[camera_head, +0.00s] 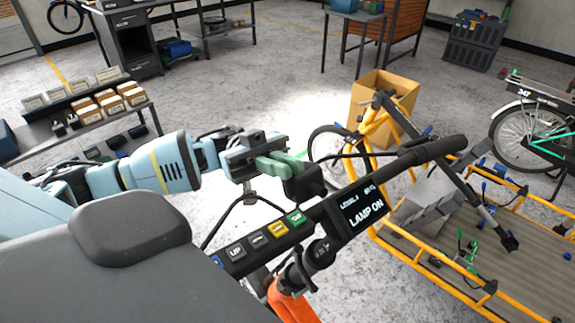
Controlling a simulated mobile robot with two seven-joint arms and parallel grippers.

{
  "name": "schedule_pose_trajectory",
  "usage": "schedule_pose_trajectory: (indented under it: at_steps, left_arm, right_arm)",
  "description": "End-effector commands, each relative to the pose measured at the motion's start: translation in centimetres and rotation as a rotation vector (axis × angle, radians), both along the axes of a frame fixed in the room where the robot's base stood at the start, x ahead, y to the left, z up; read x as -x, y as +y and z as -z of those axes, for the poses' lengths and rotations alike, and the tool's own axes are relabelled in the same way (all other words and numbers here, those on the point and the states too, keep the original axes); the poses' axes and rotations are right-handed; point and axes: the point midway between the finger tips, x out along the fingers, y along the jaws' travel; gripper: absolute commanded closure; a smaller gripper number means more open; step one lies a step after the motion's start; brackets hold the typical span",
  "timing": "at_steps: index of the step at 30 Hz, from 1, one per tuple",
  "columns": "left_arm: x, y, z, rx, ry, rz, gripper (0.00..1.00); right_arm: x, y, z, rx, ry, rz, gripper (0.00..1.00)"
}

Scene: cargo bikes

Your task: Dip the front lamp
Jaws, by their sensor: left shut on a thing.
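The handlebar (385,177) of a cargo bike crosses the middle of the view. A black housing (304,183), seemingly the front lamp, sits on its far side with a green tab at its left. My left gripper (268,160) reaches in from the left and is shut on this green tab. The lamp's front face is hidden. A display (362,208) on the bar reads LAMP ON, with a smaller level line above. A button strip (264,238) with UP, yellow and green buttons lies nearer me. My right gripper is out of view.
A yellow-framed cargo bed (425,262) lies at the right. A cardboard box (370,92) stands beyond the handlebar. A shelf with small boxes (110,103) is at the left, and another bike (520,140) at the far right. A bright patch lies on open floor ahead.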

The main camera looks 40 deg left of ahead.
Motion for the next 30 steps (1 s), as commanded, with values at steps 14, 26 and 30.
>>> schedule_pose_trajectory:
  at_steps: [14, 26, 30]
  left_arm:
    - [0.0, 0.2, 0.1, 0.039, 0.01, -0.002, 0.81]
    - [0.0, 0.2, -0.1, 0.037, 0.008, -0.002, 0.69]
    - [0.0, 0.2, -1.1, 0.035, 0.007, -0.003, 0.69]
  right_arm:
    - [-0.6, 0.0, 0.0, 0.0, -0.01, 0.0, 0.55]
    - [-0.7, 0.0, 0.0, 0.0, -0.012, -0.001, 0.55]
    - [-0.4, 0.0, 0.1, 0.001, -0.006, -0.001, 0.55]
